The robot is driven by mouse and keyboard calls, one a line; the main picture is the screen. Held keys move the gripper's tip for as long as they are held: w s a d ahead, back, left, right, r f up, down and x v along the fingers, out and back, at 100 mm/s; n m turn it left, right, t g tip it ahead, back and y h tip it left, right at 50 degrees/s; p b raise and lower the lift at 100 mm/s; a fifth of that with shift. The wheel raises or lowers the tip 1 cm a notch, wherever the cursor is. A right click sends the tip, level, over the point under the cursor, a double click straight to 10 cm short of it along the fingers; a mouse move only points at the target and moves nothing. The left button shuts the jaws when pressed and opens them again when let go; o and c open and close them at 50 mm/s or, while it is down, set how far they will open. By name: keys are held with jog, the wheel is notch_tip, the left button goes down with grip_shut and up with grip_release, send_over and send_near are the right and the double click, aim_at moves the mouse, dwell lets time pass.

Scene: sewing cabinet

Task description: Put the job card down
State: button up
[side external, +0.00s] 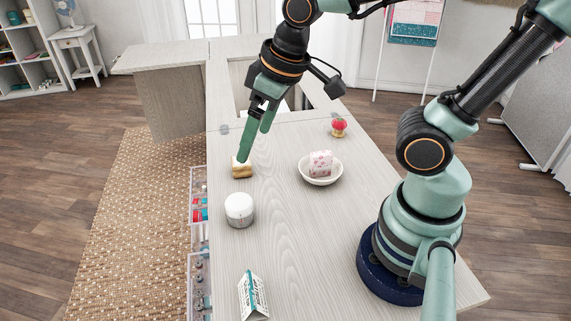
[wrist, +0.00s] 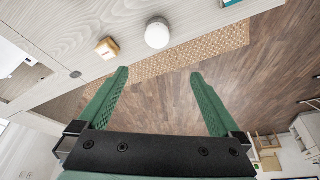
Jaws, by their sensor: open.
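The job card (side external: 254,295), a folded white and teal card, stands like a small tent on the pale wooden tabletop at the near end in the side view.
A tan block (side external: 242,169) is close below one fingertip in the side view. A white round jar (side external: 239,209) stands nearer. A bowl (side external: 319,180) holds a pink patterned block (side external: 320,162). A red pincushion (side external: 338,127) is farther back. Clear drawers (side external: 198,215) line the left edge.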

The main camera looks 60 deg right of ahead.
jog(key=d+r+m+t, duration=0.1)
jog(key=d+r+m, duration=0.1)
jog(key=d, duration=0.4)
jog(key=shift+d+r+m+t+h, duration=0.3)
jog(key=shift+r+t+h, duration=0.1)
jog(key=shift+r, duration=0.1)
